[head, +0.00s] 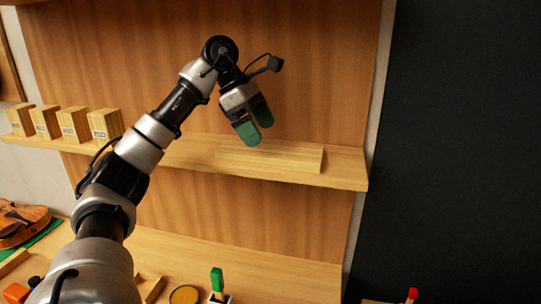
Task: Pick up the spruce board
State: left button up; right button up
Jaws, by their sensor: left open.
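A flat pale board (290,158), which looks like the spruce board, lies on the wooden shelf (345,172), towards its right end. My left gripper (256,132) has green fingertips that point down, just above and in front of the board's left part in the head view. The fingers are apart with nothing between them. The fingertips hide a little of the board's back edge. I cannot tell whether they touch it. My right gripper is not in the head view.
Several labelled wood blocks (73,125) stand on the shelf's left end. A violin (22,223) lies on the bench at lower left. A green-handled tool (217,281) and a round tin (185,295) are at the bottom. A dark panel (460,150) fills the right.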

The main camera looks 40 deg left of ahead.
aim_at(270, 149)
pick_arm(q)
jog(key=x, duration=0.2)
jog(key=a+p+x, duration=0.1)
jog(key=x, duration=0.1)
jog(key=shift+w+d+f, duration=0.15)
jog(key=shift+f, duration=0.25)
jog(key=shift+d+f, duration=0.25)
jog(key=shift+f, duration=0.05)
jog(key=c, duration=0.8)
jog(key=shift+w, duration=0.1)
jog(key=shift+c, duration=0.2)
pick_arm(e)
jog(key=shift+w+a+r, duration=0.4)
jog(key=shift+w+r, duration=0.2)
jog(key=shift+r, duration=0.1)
pick_arm(q)
jog(key=shift+r, duration=0.15)
